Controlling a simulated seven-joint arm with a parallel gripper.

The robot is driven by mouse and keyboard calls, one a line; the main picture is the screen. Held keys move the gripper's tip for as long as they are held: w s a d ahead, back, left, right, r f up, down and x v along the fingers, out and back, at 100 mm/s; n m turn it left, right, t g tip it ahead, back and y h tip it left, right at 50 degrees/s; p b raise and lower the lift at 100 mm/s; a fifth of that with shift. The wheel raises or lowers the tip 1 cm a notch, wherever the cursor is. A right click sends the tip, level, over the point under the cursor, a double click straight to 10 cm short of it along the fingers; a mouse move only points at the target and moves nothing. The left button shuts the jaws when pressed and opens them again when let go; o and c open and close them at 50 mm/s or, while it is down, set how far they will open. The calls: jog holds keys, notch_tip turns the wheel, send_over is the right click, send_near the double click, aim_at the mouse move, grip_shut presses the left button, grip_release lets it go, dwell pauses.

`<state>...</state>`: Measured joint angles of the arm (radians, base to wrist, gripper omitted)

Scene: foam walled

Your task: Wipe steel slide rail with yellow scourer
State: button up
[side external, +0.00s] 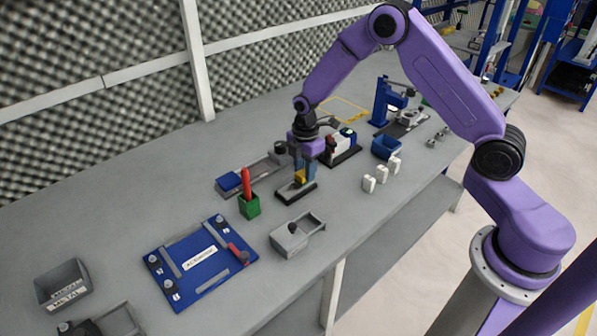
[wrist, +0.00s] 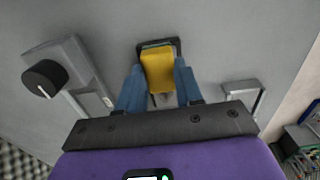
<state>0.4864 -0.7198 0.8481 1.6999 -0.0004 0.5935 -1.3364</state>
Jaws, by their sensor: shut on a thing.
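My gripper (side external: 301,172) points down over the middle of the bench, its blue fingers shut on the yellow scourer (side external: 300,176). The scourer also shows between the fingers in the wrist view (wrist: 158,72). Directly below it is a low dark base (side external: 283,198) with a pale top; its dark rim shows past the scourer in the wrist view (wrist: 176,44). I cannot tell whether the scourer touches it. A long grey rail-like fixture (side external: 262,172) lies behind, towards the wall. I cannot tell for certain which of these two is the steel slide rail.
A green holder with a red stick (side external: 249,205) and a grey box with a dark knob (side external: 290,242) stand near my gripper. White blocks (side external: 381,175) and a blue bin (side external: 386,147) are to the right. A blue fixture board (side external: 200,262) lies left. Bare bench separates them.

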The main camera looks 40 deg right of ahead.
jog(key=shift+d, duration=0.45)
jog(key=shift+a, duration=4.2)
notch_tip(320, 180, up, 8)
jog(key=shift+s+d, duration=0.1)
